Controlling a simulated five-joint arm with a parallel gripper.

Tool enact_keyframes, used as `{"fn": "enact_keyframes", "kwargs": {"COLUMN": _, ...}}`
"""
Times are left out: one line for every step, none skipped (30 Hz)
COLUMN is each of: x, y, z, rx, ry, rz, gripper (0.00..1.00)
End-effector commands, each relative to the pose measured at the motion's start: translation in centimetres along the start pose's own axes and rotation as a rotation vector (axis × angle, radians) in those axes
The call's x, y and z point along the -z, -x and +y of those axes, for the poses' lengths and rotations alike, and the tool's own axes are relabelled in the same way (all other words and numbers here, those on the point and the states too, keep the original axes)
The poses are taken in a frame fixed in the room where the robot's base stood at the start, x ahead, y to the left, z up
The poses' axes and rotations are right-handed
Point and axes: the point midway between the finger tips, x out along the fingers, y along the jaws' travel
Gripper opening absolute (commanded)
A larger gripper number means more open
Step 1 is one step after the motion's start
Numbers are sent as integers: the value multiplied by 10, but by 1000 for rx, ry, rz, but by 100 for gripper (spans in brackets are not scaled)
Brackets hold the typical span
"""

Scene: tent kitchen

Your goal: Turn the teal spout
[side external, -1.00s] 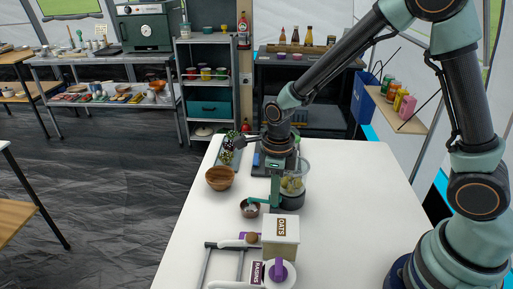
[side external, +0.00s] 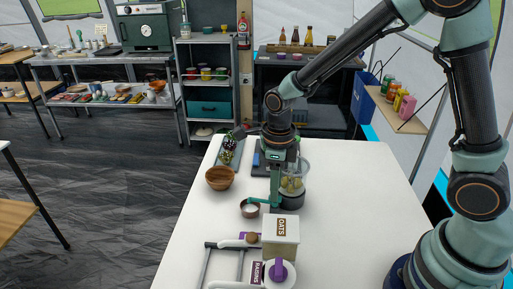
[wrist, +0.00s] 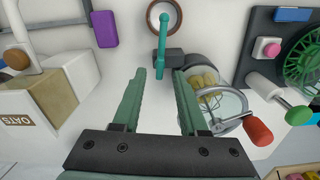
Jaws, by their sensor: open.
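The teal spout (wrist: 162,40) is a thin upright-looking bar in the wrist view, at the top centre. It joins a dark block (wrist: 168,57), and its far end reaches over a small round bowl (wrist: 151,16). In the side view the spout (side external: 257,200) shows as a short teal piece above the bowl (side external: 250,212). My gripper (wrist: 160,73) is open, with its two green fingers apart and nothing between them. In the wrist picture the spout lies just beyond the fingertips, between their lines. In the side view my gripper (side external: 274,192) points down beside the spout; whether they touch is unclear.
A clear jar (wrist: 222,100) with yellow pieces and a red-handled crank (wrist: 257,131) is close by the right finger. The oats box (side external: 281,236) stands nearer the side camera. A wooden bowl (side external: 220,178) is to the left. The table's right side is clear.

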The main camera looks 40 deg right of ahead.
Motion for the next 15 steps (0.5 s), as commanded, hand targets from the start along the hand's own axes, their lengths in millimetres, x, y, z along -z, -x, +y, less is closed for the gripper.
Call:
{"fn": "enact_keyframes", "kwargs": {"x": -1, "y": 11, "z": -1, "rx": 3, "ry": 0, "rz": -6, "gripper": 42}}
{"fn": "enact_keyframes", "kwargs": {"x": -2, "y": 17, "z": -1, "rx": 3, "ry": 0, "rz": -7, "gripper": 42}}
{"fn": "enact_keyframes", "kwargs": {"x": -2, "y": 26, "z": -1, "rx": 3, "ry": 0, "rz": -7, "gripper": 42}}
{"fn": "enact_keyframes", "kwargs": {"x": -1, "y": 32, "z": -1, "rx": 4, "ry": 0, "rz": -7, "gripper": 42}}
{"fn": "enact_keyframes", "kwargs": {"x": -1, "y": 39, "z": -1, "rx": 3, "ry": 0, "rz": -6, "gripper": 42}}
{"fn": "enact_keyframes", "kwargs": {"x": -1, "y": 47, "z": -1, "rx": 3, "ry": -1, "rz": -6, "gripper": 42}}
{"fn": "enact_keyframes", "kwargs": {"x": -1, "y": 53, "z": -1, "rx": 3, "ry": -1, "rz": -6, "gripper": 42}}
{"fn": "enact_keyframes", "kwargs": {"x": -1, "y": 59, "z": -1, "rx": 3, "ry": -1, "rz": -6, "gripper": 42}}
{"fn": "enact_keyframes", "kwargs": {"x": -1, "y": 66, "z": -1, "rx": 2, "ry": -1, "rz": -5, "gripper": 42}}
{"fn": "enact_keyframes", "kwargs": {"x": -1, "y": 71, "z": -1, "rx": 2, "ry": -1, "rz": -5, "gripper": 42}}
{"fn": "enact_keyframes", "kwargs": {"x": 0, "y": 76, "z": 0, "rx": 2, "ry": -1, "rz": -3, "gripper": 42}}
{"fn": "enact_keyframes", "kwargs": {"x": 0, "y": 82, "z": -1, "rx": 2, "ry": -1, "rz": -4, "gripper": 42}}
{"fn": "enact_keyframes", "kwargs": {"x": 0, "y": 85, "z": -1, "rx": 2, "ry": -1, "rz": -3, "gripper": 42}}
{"fn": "enact_keyframes", "kwargs": {"x": 0, "y": 88, "z": -1, "rx": 1, "ry": -1, "rz": -3, "gripper": 42}}
{"fn": "enact_keyframes", "kwargs": {"x": 0, "y": 92, "z": 0, "rx": 0, "ry": -1, "rz": -1, "gripper": 42}}
